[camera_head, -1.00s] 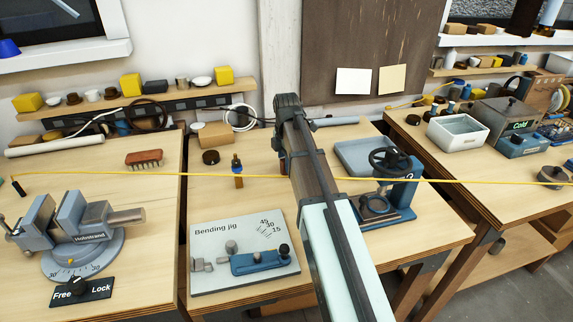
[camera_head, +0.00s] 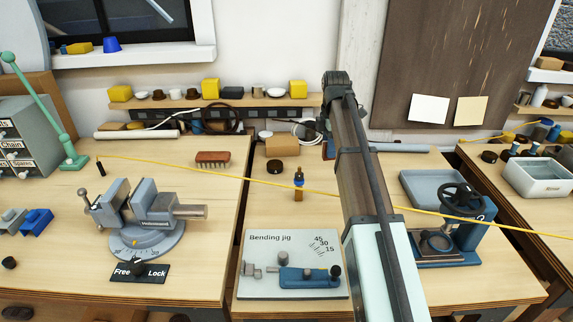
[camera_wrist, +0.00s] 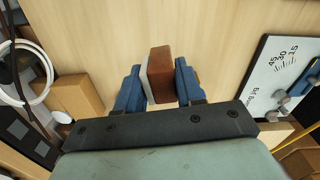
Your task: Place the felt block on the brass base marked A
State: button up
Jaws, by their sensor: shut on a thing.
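My gripper (camera_wrist: 160,88) is shut on a small block, brown with a pale layer on its left side, which I take to be the felt block (camera_wrist: 161,73). Its blue fingers press on both sides of the block in the wrist view. Bare wooden bench shows beyond it; I cannot tell the height above the bench. In the head view my arm hides the fingers and most or all of the block. I cannot make out a brass base marked A in either view.
The bending jig (camera_head: 255,285) lies on the middle bench, with a small blue-topped upright piece (camera_head: 298,185) behind it. A vise (camera_head: 150,210) and a brush (camera_head: 212,158) are on the left bench. A blue press (camera_head: 465,225) stands right of my arm. A yellow cord (camera_head: 240,178) crosses the benches.

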jog(key=w+a+r+m, duration=0.1)
jog(key=w+a, duration=0.3)
jog(key=a, duration=0.4)
jog(key=w+a+r+m, duration=0.1)
jog(key=w+a, duration=0.4)
jog(key=a, duration=0.4)
send_over(275, 164)
jog(key=shift+f, duration=5.05)
jog(key=shift+f, duration=0.15)
jog(key=o, duration=1.1)
jog(key=shift+c, duration=0.2)
notch_tip(275, 164, up, 12)
jog(key=shift+d, duration=0.1)
